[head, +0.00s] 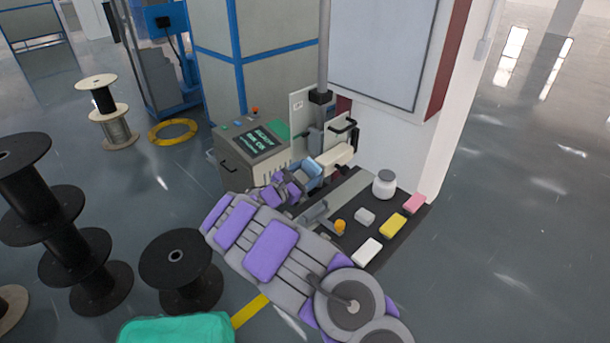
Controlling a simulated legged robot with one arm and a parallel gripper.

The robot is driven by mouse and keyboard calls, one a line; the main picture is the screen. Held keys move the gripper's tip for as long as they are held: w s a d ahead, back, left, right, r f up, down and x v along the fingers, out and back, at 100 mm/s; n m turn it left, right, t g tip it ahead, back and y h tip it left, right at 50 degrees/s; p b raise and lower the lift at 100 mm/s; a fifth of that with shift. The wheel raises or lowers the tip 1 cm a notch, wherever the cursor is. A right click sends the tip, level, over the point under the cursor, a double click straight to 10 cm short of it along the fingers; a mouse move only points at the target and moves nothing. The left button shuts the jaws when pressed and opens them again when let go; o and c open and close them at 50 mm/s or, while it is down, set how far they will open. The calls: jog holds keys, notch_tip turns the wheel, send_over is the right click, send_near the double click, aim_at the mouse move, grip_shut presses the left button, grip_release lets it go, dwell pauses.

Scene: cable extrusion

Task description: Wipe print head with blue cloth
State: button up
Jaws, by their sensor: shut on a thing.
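The blue cloth (311,171) shows as a small pale blue patch at the end of my arm. My gripper (300,181) is shut on it, though my purple and grey arm hides much of the jaws. The cloth is beside the pale print head (335,157), on its left side in the head view. I cannot tell whether the cloth touches it. The print head is on a printer unit with a black handle, mounted by a vertical post (323,60).
A dark worktop (385,228) carries a white jar (384,184) and pink, yellow, white and grey blocks at the right. A control box (252,148) with a screen stands left of the printer. Black spools (180,262) stand on the floor at left. Open floor lies right.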

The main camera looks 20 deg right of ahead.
jog(key=shift+w+d, duration=0.15)
jog(key=shift+d, duration=0.4)
jog(key=shift+f, duration=0.1)
notch_tip(320, 180, down, 4)
jog(key=b, duration=0.2)
jog(key=shift+b, duration=0.35)
jog(key=shift+r+p, duration=0.85)
jog(key=shift+r, duration=1.35)
jog(key=shift+p+v, duration=0.8)
jog(key=shift+v, duration=2.15)
jog(key=shift+w, duration=0.1)
